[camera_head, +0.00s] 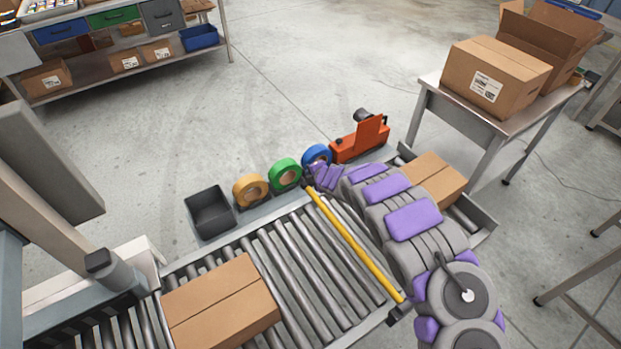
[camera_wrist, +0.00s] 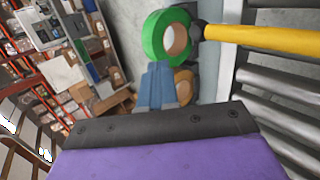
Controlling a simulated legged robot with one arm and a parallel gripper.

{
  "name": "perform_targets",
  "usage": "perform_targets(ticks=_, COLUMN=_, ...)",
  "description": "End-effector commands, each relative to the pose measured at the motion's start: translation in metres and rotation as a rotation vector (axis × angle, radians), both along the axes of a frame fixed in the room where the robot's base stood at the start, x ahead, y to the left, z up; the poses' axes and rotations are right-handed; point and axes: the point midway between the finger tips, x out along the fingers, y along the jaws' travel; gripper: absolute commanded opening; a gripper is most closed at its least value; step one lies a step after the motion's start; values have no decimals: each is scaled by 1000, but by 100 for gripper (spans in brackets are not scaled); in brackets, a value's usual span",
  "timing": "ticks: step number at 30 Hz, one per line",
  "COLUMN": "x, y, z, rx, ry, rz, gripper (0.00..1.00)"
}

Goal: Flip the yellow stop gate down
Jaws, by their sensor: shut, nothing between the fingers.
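The yellow stop gate (camera_head: 355,244) is a long straight bar that spans the roller conveyor from its far rail to its near rail. In the wrist view the yellow bar (camera_wrist: 262,40) enters from the right and ends in a dark tip beside the green tape roll. I cannot tell how high it sits above the rollers. My gripper (camera_head: 312,178) is at the far end of the bar, close beside it; contact is unclear. In the wrist view its blue-grey fingers (camera_wrist: 158,70) are shut and empty, to the left of and below the bar's tip.
Orange (camera_head: 250,189), green (camera_head: 285,173) and blue (camera_head: 317,155) tape rolls stand along the far rail, with a black bin (camera_head: 210,213) and an orange device (camera_head: 361,139). A carton (camera_head: 222,303) lies on the rollers left of the gate; another (camera_head: 437,178) is beyond my arm.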

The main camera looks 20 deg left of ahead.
Motion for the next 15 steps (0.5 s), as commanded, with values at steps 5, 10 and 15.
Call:
perform_targets(ticks=5, x=-4, y=-8, z=22, rx=5, ry=-4, rz=-1, gripper=0)
perform_targets(ticks=10, x=-6, y=-10, z=30, rx=7, ry=-4, rz=-1, gripper=0)
perform_targets(ticks=15, x=-7, y=-7, z=29, rx=5, ry=-3, rz=0, gripper=0)
